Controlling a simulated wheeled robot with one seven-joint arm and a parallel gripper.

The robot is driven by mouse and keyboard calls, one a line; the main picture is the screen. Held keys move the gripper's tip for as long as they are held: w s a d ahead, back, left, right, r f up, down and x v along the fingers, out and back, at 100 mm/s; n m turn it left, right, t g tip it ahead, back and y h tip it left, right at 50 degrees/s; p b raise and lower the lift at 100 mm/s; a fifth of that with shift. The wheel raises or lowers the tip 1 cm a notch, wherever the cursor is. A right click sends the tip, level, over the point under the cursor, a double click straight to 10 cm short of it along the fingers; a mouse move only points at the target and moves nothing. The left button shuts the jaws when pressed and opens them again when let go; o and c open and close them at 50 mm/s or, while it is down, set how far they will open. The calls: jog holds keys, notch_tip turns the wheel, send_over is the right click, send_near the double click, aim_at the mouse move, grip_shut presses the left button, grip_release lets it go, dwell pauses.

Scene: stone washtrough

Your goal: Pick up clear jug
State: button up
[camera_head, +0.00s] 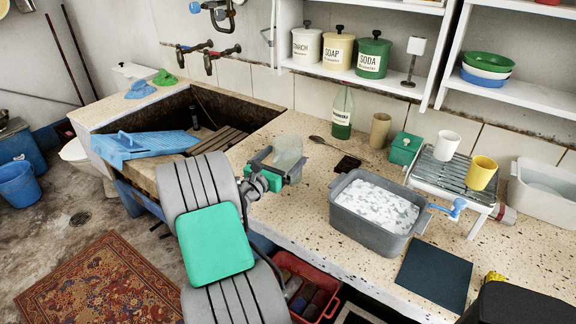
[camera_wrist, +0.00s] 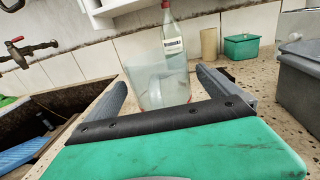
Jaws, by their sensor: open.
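The clear jug (camera_head: 288,150) stands upright on the speckled stone counter, just right of the sunken trough. In the wrist view the see-through jug (camera_wrist: 150,80) is straight ahead, with the labelled bottle showing behind or through it. My gripper (camera_head: 283,163) is at the jug in the head view, low over the counter. In the wrist view my gripper (camera_wrist: 168,90) has its two grey fingers spread wide, one toward each side of the jug. I cannot tell whether either finger touches it. The jug's lower part is partly hidden by my gripper.
A grey tub (camera_head: 370,222) is to the right. The trough (camera_head: 180,110) opens at left.

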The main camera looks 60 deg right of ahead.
jog(key=shift+d+r, duration=0.1)
jog(key=shift+d, duration=0.3)
jog(key=shift+c, duration=0.6)
jog(key=c, duration=1.2)
jog(key=shift+c, duration=0.2)
